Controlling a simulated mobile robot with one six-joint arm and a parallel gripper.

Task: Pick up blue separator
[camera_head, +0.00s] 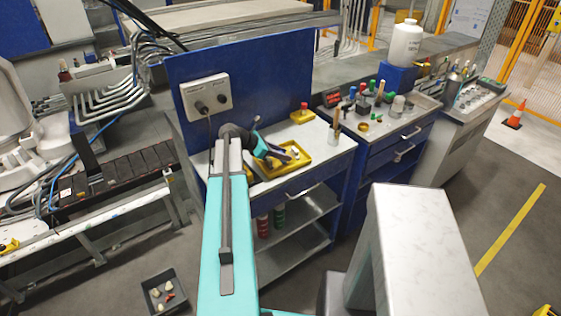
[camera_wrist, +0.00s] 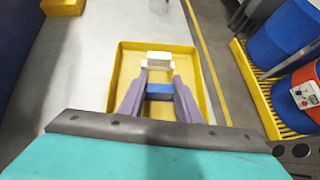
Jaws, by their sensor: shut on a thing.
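The blue separator (camera_wrist: 160,90) shows as a small blue block between the two fingers of my gripper (camera_wrist: 159,84) in the wrist view. The gripper is shut on it, over the yellow tray (camera_wrist: 113,75). I cannot tell whether the separator still touches the tray floor. A white block (camera_wrist: 158,58) is just beyond the fingertips, inside the tray. In the head view my gripper (camera_head: 290,155) reaches into the yellow tray (camera_head: 303,165) on the workbench. The separator cannot be made out there.
A small yellow box with a red-topped item (camera_head: 303,115) stands behind the tray. A cup of tools (camera_head: 334,134) is to its right. A blue panel (camera_head: 255,75) rises behind the bench. Blue drums (camera_wrist: 275,40) appear at the right of the wrist view.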

